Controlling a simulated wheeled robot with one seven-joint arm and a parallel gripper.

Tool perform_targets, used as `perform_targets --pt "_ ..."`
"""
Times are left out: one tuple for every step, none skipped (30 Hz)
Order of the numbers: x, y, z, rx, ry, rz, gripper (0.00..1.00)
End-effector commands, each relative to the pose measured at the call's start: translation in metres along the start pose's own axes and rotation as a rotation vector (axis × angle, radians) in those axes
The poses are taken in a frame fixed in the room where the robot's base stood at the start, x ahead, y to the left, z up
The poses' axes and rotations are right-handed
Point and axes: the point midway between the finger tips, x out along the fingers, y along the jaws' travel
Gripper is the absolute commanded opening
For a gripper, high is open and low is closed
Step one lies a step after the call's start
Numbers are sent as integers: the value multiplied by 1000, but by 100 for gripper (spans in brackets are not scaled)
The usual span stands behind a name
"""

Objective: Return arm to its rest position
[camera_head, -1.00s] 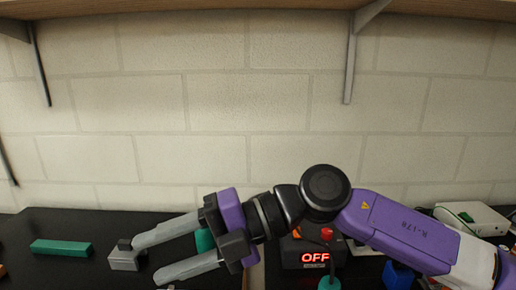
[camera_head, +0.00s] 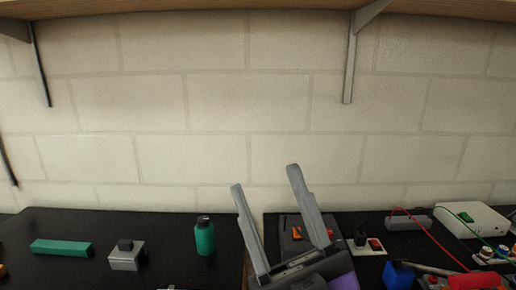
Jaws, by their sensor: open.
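My gripper (camera_head: 268,180) is at the bottom centre of the head view, with its two grey fingers pointing up and spread apart. It is open, and nothing is between the fingers. A bit of my purple arm shows below it at the bottom edge. The rest of my arm is out of view. The fingers stand in front of the gap between the two black bench tops and partly cover a dark box with a red button.
The left bench top (camera_head: 60,264) bears a teal bar (camera_head: 61,247), a grey block (camera_head: 126,257) and a teal bottle (camera_head: 204,237). On the right are a white box (camera_head: 470,219), a red wire and a blue object (camera_head: 397,275). A shelf (camera_head: 250,8) hangs above.

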Motion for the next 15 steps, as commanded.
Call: perform_targets --pt "-17 8 5 14 -51 52 50" --pt "-27 12 8 21 -81 80 50" --pt "-40 19 12 27 -121 116 50" --pt "-51 23 14 32 -151 142 50" --pt "-62 26 17 38 -183 166 50" --pt "-76 31 20 44 -223 198 50" --pt "-88 34 22 48 -255 219 50" --pt "-100 37 24 54 -287 241 50" --pt "-116 40 26 57 -330 268 50" --pt "-128 42 27 62 -362 286 50" --pt "-140 43 27 66 -395 305 50" --pt "-158 45 28 70 -439 327 50" --pt "-170 46 28 74 -472 343 50" --pt "-183 47 27 76 -505 357 50" --pt "-200 48 26 81 -549 375 50"
